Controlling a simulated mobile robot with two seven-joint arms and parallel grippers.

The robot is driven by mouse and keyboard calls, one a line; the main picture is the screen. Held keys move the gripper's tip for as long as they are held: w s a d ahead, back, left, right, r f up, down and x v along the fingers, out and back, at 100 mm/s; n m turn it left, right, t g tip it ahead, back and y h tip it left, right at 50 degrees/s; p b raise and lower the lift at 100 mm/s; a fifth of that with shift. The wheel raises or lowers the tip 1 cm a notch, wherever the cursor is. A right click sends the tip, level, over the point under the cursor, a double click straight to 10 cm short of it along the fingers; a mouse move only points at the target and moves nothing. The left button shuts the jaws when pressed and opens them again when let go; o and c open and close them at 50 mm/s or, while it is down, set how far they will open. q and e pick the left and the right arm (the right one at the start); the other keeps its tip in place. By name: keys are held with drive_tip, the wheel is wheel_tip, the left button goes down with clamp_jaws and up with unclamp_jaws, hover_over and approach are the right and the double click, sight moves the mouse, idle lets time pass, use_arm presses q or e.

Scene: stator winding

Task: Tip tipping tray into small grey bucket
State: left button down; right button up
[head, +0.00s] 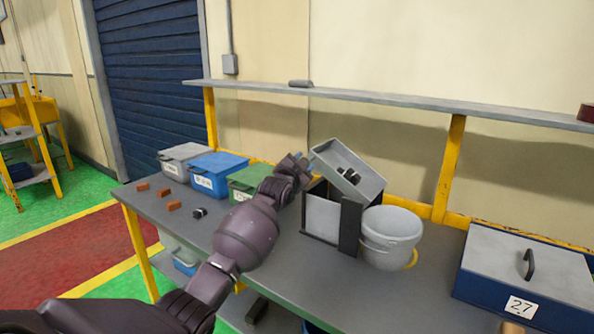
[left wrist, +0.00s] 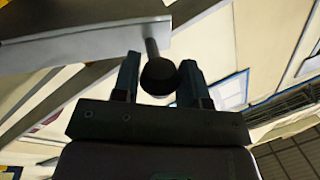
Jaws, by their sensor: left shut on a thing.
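The tipping tray (head: 338,153) is a light grey open tray above a black-framed stand (head: 349,228). It is tilted, its right end lower and towards the small grey bucket (head: 392,224). Dark small parts (head: 349,175) lie inside the tray. The bucket stands upright on the bench, right of the stand. My left gripper (head: 308,160) is at the tray's raised left end. In the left wrist view, my left gripper (left wrist: 158,80) is shut on the tray's dark ball knob (left wrist: 158,75), on a short rod from the tray's edge (left wrist: 85,45). My right gripper is out of view.
Grey (head: 184,152), blue (head: 218,165) and green (head: 250,172) lidded bins stand at the back left. Orange blocks (head: 168,194) and a dark part (head: 199,212) lie at left. A blue box (head: 500,290) with a grey lid stands at right. A shelf (head: 400,100) runs above the bench.

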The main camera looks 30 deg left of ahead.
use_arm(q)
drive_tip(key=d+r+m+t+h+p, duration=0.1)
drive_tip(key=d+r+m+p, duration=0.3)
drive_tip(key=d+r+m, duration=0.2)
drive_tip(key=shift+s+d+r+m, duration=0.3)
drive_tip(key=shift+d+r, duration=0.05)
drive_tip(key=shift+d, duration=0.55)
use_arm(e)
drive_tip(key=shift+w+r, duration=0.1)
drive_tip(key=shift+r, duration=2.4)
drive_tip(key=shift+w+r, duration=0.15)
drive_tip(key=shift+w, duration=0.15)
use_arm(q)
drive_tip(key=c, duration=1.1)
unclamp_jaws()
drive_tip(key=o, duration=0.4)
drive_tip(key=shift+d, duration=0.15)
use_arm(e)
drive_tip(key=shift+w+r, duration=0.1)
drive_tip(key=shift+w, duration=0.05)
